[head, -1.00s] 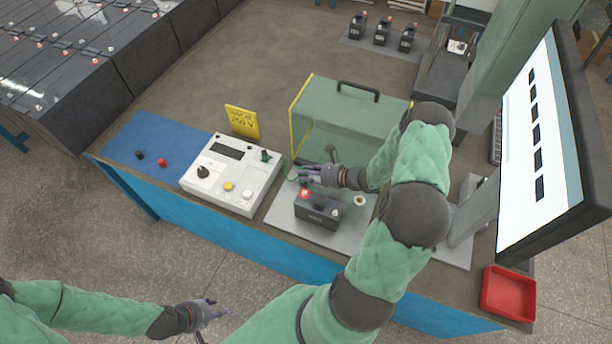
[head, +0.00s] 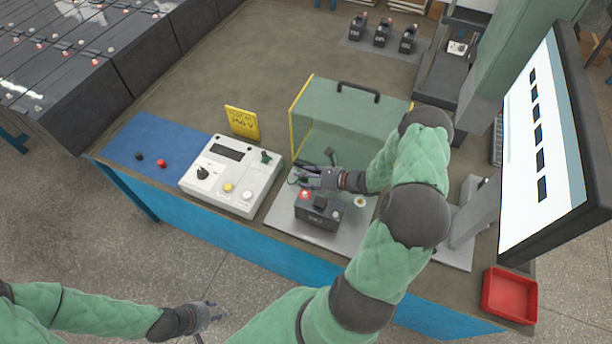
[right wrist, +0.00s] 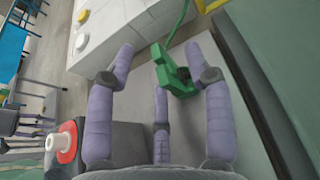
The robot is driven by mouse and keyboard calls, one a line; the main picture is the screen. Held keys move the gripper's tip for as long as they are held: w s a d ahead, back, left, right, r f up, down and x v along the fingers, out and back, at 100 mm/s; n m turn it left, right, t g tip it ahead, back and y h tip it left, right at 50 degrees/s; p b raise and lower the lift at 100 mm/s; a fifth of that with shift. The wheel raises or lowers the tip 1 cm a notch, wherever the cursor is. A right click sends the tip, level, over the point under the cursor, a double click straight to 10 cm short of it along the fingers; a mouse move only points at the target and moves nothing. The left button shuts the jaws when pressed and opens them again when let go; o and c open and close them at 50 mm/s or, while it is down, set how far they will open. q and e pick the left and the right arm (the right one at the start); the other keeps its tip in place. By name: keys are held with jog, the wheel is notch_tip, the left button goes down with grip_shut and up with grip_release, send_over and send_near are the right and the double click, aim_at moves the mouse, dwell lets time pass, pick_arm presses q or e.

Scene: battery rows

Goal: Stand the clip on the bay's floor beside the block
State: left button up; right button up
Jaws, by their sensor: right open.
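The green clip (right wrist: 176,76) shows in the right wrist view at the light grey bay floor (right wrist: 205,130), with a green lead running up from it. My right gripper (right wrist: 165,65) is open, its fingers spread around the clip; whether they touch it I cannot tell. In the head view, my right gripper (head: 303,174) is above the bay floor, just behind the black block (head: 318,213), and the clip is not clear there. The block has a red terminal, also seen in the right wrist view (right wrist: 66,144). My left gripper (head: 208,315) hangs low, away from the bench; its opening is unclear.
A white tester (head: 225,178) with knobs stands left of the bay, and a yellow sign (head: 242,123) behind it. A clear green-tinted cover (head: 345,115) with a black handle stands behind the bay. A monitor (head: 540,140) and red tray (head: 510,296) are at the right.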

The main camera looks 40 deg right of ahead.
jog(key=p+v, duration=0.2)
jog(key=v, duration=1)
